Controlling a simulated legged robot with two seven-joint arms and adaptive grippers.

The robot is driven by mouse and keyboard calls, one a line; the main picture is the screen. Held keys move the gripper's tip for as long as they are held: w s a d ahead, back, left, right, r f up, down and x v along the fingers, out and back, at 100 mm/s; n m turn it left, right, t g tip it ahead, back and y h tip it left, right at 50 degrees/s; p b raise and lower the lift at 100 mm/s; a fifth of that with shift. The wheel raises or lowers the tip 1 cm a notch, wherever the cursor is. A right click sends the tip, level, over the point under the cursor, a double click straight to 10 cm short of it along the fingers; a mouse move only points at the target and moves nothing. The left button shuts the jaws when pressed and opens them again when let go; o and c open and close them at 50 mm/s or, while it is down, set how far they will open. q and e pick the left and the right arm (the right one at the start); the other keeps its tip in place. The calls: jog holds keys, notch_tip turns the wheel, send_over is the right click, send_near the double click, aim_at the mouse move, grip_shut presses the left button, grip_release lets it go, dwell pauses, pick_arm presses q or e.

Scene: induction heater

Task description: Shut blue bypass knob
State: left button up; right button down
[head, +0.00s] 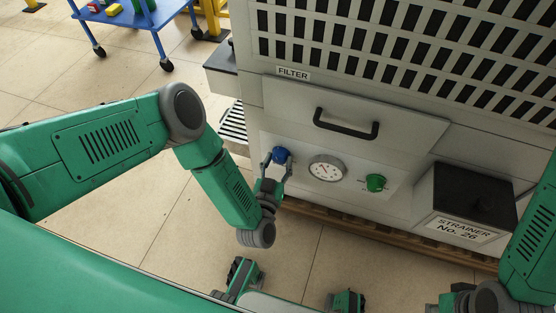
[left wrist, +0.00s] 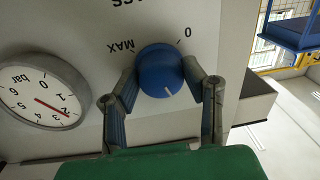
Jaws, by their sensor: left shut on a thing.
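The blue bypass knob (head: 281,155) is on the machine's front panel, left of the round gauge. My left gripper (head: 276,163) reaches it from below, with its fingers on either side of the knob. In the left wrist view the knob (left wrist: 158,66) sits between the two fingers of the left gripper (left wrist: 160,76), which is shut on it. There the panel looks upside down, with "MAX" to the upper left of the knob and "0" to the upper right. The white mark on the knob points down and slightly right. My right arm is at the lower right; its fingers cannot be made out.
The pressure gauge (head: 327,168) and a green knob (head: 375,183) are right of the blue knob. A filter drawer with a black handle (head: 346,124) is above. A black strainer box (head: 472,197) juts out at right. A blue cart (head: 135,22) stands far left.

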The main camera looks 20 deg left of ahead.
pick_arm(q)
jog(key=n+p, duration=0.1)
jog(key=n, duration=0.2)
jog(key=shift+w+r, duration=0.1)
jog(key=shift+r, duration=0.1)
jog(key=shift+n, duration=1)
jog(key=n, duration=0.2)
jog(key=shift+a+n, duration=0.1)
jog(key=shift+n, duration=0.2)
jog(key=n, duration=0.3)
jog(key=shift+g+h+p, duration=0.3)
jog(key=n, duration=0.5)
jog(key=shift+a+h+b, duration=0.2)
jog(key=shift+h+b, duration=0.2)
jog(key=n+b, duration=0.1)
jog(key=n, duration=0.5)
jog(key=shift+a+f+h+b, duration=0.1)
jog(key=shift+f+h+b, duration=0.05)
jog(key=shift+h+b, duration=0.25)
